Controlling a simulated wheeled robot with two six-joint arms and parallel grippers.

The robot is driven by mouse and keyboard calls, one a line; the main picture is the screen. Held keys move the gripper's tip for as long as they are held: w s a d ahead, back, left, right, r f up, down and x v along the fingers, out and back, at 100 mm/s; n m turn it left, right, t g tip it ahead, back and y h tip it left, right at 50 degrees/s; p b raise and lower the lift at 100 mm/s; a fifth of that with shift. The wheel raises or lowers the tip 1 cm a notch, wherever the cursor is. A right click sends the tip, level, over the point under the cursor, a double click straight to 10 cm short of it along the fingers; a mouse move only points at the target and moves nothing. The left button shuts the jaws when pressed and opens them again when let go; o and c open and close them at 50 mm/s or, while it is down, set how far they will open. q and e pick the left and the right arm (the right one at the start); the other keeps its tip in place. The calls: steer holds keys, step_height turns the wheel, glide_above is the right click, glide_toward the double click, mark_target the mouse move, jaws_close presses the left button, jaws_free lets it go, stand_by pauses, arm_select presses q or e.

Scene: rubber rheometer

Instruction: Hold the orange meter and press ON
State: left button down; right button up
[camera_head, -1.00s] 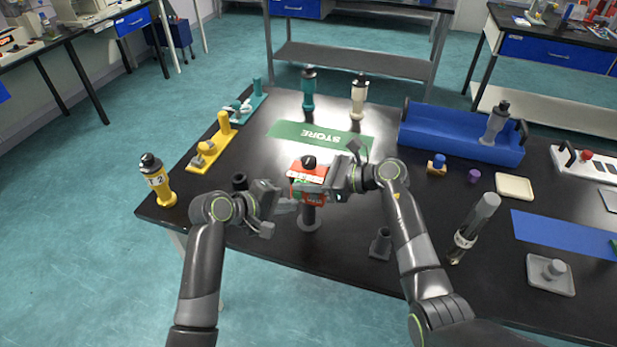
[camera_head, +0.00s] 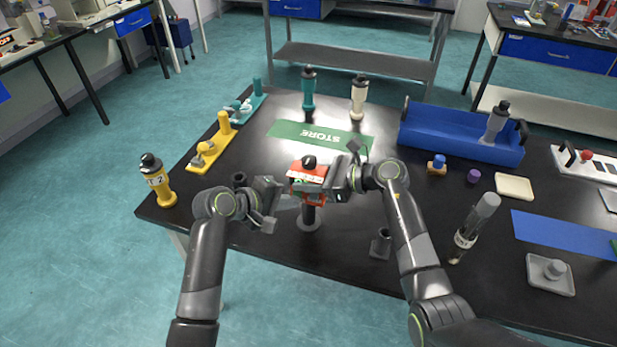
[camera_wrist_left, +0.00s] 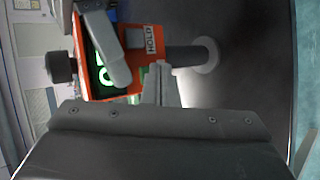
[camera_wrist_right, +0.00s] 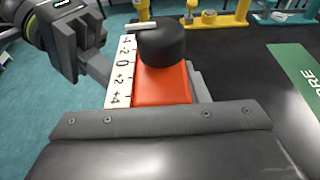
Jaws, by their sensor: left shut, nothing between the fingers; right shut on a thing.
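The orange meter (camera_head: 311,172) has a black knob on top and stands upright over a grey post with a round foot. My right gripper (camera_head: 334,184) is shut on it from the right. In the left wrist view the meter (camera_wrist_left: 133,38) shows a lit green display, partly covered by a grey finger, and a HOLD label; I cannot make out an ON label. My left gripper (camera_head: 288,203) is shut and empty, close to the meter's left side. Its tips (camera_wrist_left: 160,82) are near the face below HOLD; contact is unclear. The right wrist view shows the meter's scale (camera_wrist_right: 122,70).
A green STORE mat (camera_head: 321,136) lies behind the meter. A yellow stand (camera_head: 210,146) and a yellow bottle-shaped tool (camera_head: 157,180) are at left. A small dark holder (camera_head: 381,243) stands in front.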

arm_select(q)
steer(key=shift+w, duration=0.1)
stand_by(0.3)
steer(key=shift+s+a, duration=0.2)
steer(key=shift+s, duration=0.5)
steer(key=s, duration=0.2)
steer(key=s+a, duration=0.1)
steer(key=s, duration=0.2)
steer(key=shift+s+a, duration=0.35)
steer(key=shift+a, duration=0.05)
arm_select(e)
steer(key=o, duration=1.2)
